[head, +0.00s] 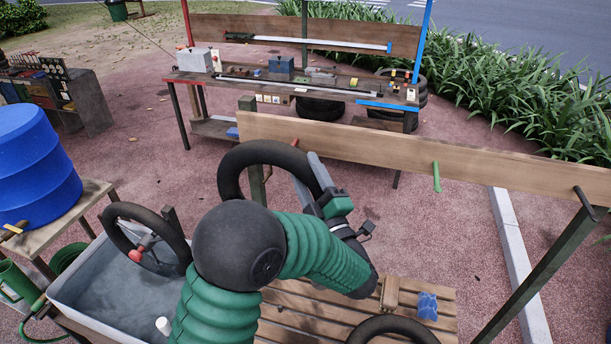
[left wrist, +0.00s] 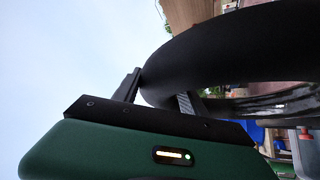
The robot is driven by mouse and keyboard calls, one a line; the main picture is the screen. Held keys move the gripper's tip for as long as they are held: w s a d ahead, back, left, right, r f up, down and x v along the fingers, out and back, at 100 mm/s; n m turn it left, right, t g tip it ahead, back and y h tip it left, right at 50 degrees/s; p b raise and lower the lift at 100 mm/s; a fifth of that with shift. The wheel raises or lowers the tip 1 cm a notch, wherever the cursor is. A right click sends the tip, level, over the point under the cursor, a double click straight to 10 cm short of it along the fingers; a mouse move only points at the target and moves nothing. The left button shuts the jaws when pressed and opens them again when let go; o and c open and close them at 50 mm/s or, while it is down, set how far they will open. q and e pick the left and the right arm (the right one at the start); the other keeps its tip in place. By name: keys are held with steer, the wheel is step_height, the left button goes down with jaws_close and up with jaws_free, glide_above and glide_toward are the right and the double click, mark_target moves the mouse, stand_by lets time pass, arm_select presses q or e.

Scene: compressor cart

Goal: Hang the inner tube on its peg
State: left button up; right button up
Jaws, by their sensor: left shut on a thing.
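A black inner tube (head: 235,160) hangs in the air from my left gripper (head: 316,178), left of the wooden board (head: 390,142). The gripper's grey fingers are shut on the tube's right side. In the left wrist view the tube (left wrist: 225,50) passes between the two fingers (left wrist: 160,95). My arm hides the tube's lower part in the head view. A green peg (head: 436,176) sticks out of the board to the right of the gripper, apart from the tube. A dark peg (head: 584,198) is at the board's right end. My right gripper is not in view.
A grey water tub (head: 75,290) with another black ring (head: 116,235) leaning in it is at left, near a blue barrel (head: 40,165). A slatted bench (head: 300,320) holds a blue item (head: 427,306) and another ring (head: 393,322). A workbench (head: 235,80) stands behind.

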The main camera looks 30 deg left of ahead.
arm_select(q)
steer(key=w, duration=0.3)
steer(key=shift+a+f+p, duration=0.1)
steer(key=shift+a+p, duration=0.25)
steer(key=shift+a, duration=0.05)
steer(key=shift+w+a+f+p, duration=0.1)
steer(key=shift+w+a+p, duration=0.35)
steer(key=shift+w, duration=1.3)
steer(key=shift+w+a+f+p, duration=0.1)
steer(key=shift+w+a+p, duration=0.35)
steer(key=shift+w, duration=1.35)
steer(key=shift+w+a+f+p, duration=0.1)
steer(key=shift+w+a+p, duration=0.35)
steer(key=shift+w, duration=1.3)
steer(key=shift+d+f+b, duration=0.15)
steer(key=shift+f+b, duration=0.7)
steer(key=shift+s+f, duration=0.1)
steer(key=shift+f, duration=0.15)
steer(key=shift+c, duration=0.5)
steer(key=shift+f+b, duration=0.2)
steer(key=shift+b, duration=0.15)
steer(key=shift+c, duration=0.8)
steer(key=shift+r, duration=0.1)
